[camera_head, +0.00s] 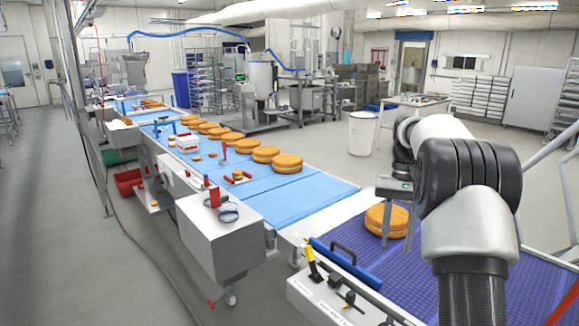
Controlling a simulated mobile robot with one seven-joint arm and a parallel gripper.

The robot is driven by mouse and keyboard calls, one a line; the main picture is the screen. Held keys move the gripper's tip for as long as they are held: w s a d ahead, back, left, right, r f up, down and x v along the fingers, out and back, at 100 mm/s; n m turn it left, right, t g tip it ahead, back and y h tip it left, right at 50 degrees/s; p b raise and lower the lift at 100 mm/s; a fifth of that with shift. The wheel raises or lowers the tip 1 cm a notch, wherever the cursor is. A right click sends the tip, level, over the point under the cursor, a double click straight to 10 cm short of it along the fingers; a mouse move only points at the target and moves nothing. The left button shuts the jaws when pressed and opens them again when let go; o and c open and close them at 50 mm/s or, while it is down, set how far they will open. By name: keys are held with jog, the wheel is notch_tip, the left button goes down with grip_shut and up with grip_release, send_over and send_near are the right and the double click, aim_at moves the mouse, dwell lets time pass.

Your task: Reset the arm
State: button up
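My gripper (398,242) hangs pointing down at the right, over a blue-purple mesh belt (345,250). Its two fingers are apart. A golden-brown filled round (374,219) lies on this belt behind the fingers as seen from here. One finger crosses in front of the round and the other is at its right edge. I cannot tell whether either finger touches it. My arm bends up from the lower right and hides part of the belt.
A light-blue conveyor (310,196) runs away to the upper left with several rounds (287,163) in a row. A black handle (343,253) and a blue bar (345,264) stand at the mesh belt's near edge. A white bin (362,133) stands on the floor behind.

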jog(key=s+a+r+n+t+h, duration=0.15)
jog(key=s+a+r+t, duration=0.25)
jog(key=s+a+r, duration=0.7)
jog(key=s+a+f+n+t, duration=0.1)
jog(key=s+t, duration=0.1)
jog(key=s, duration=0.6)
jog(key=s+a+f+n+t+p, duration=0.1)
jog(key=s+a+t, duration=0.1)
jog(key=s, duration=0.7)
jog(key=shift+f, duration=0.3)
jog(key=shift+a+y, duration=0.1)
jog(key=shift+y, duration=0.15)
